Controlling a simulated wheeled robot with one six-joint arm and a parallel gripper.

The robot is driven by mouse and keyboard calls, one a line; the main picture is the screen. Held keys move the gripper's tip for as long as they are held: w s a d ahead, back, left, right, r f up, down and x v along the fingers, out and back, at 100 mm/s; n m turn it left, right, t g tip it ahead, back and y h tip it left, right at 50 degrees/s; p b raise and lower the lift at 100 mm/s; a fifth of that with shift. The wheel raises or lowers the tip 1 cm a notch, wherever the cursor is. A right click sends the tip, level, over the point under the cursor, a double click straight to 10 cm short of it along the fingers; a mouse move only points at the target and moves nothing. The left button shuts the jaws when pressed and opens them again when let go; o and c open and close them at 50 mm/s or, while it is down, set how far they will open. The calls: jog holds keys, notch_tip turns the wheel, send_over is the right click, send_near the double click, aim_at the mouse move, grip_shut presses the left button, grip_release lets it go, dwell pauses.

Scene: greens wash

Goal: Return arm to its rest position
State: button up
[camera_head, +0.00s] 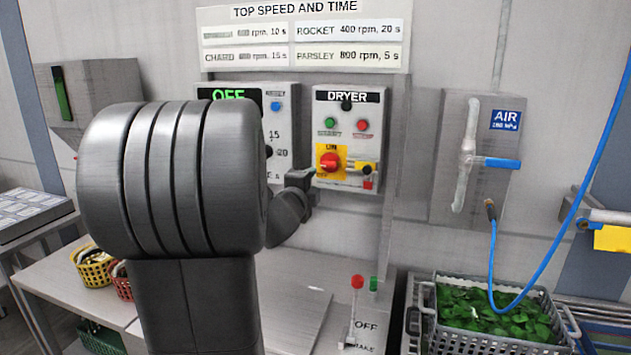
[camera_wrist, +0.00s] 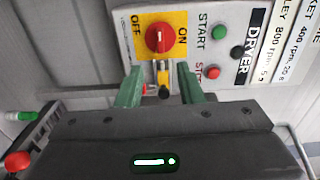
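My arm fills the left middle of the head view. My gripper (camera_head: 303,182) is small at its far end, just left of the dryer panel (camera_head: 374,100). In the wrist view its two green fingers (camera_wrist: 159,88) stand apart, pointing at the panel. A yellow and black fitting (camera_wrist: 163,78) shows in the gap between them, and neither finger appears to touch it. The red rotary switch (camera_wrist: 159,38) on its yellow plate lies just beyond the fingertips, between OFF and ON labels. The switch also shows in the head view (camera_head: 329,162).
A grey box reading OFF (camera_head: 285,98) stands left of the dryer panel. An air box (camera_head: 480,185) with a blue handle and hose is to the right. Below it, a grey crate (camera_head: 470,342) holds greens. A red-topped lever (camera_head: 357,282) stands on the counter.

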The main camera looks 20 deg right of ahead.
aim_at(326, 166)
jog(key=shift+s+a, duration=0.35)
jog(key=shift+s, duration=0.15)
jog(key=shift+w+d, duration=0.1)
jog(key=p+x, duration=0.3)
jog(key=x, duration=1)
jog(key=shift+w+d, duration=0.2)
jog(key=shift+w, duration=0.05)
jog(key=shift+s, duration=0.1)
